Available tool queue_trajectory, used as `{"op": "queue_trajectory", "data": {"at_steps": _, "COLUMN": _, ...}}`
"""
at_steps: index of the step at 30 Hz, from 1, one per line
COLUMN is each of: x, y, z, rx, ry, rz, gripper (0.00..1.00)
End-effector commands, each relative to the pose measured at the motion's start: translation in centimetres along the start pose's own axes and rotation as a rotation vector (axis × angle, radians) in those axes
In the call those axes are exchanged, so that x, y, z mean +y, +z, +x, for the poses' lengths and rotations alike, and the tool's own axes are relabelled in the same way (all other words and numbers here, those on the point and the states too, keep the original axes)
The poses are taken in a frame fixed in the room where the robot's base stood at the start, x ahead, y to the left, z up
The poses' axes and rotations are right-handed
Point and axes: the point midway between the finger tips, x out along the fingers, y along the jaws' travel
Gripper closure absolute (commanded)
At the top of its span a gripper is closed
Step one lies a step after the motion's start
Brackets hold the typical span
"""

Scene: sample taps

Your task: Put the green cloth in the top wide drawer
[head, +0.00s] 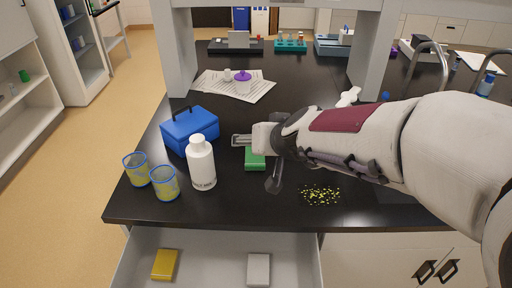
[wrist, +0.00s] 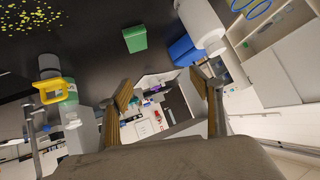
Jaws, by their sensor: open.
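The green cloth (head: 255,161) lies as a small folded block on the black bench, right of the white bottle; my gripper partly covers its far side in the head view. It shows whole in the wrist view (wrist: 135,39), beyond the fingers and apart from them. My gripper (head: 241,140) is open, with nothing between its fingers (wrist: 161,84). In the head view it points left, over the far end of the cloth. A wide drawer (head: 212,245) below the bench front stands open. A yellow folded piece (head: 164,265) and a grey one (head: 258,268) lie inside it.
The white bottle (head: 201,165), the blue box (head: 190,130) and two blue-rimmed beakers (head: 137,169) (head: 165,183) stand left of the cloth. Yellow bits (head: 320,195) are scattered to the right. Papers (head: 235,84) with a purple-lidded jar lie behind. Bench front between beakers and bits is mostly clear.

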Motion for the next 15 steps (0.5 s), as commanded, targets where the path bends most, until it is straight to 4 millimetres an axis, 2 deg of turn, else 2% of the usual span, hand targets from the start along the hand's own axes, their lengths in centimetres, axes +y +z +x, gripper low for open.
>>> {"op": "queue_trajectory", "data": {"at_steps": 1, "x": 0.0, "y": 0.1, "z": 1.2, "rx": -0.001, "ry": 0.012, "rz": 0.002, "gripper": 0.35}}
{"op": "queue_trajectory", "data": {"at_steps": 8, "x": 0.6, "y": 0.5, "z": 5.9, "rx": 0.003, "ry": 0.088, "rz": 0.004, "gripper": 0.35}}
{"op": "queue_trajectory", "data": {"at_steps": 15, "x": 1.7, "y": 2.4, "z": 10.5, "rx": -0.022, "ry": 0.191, "rz": -0.003, "gripper": 0.35}}
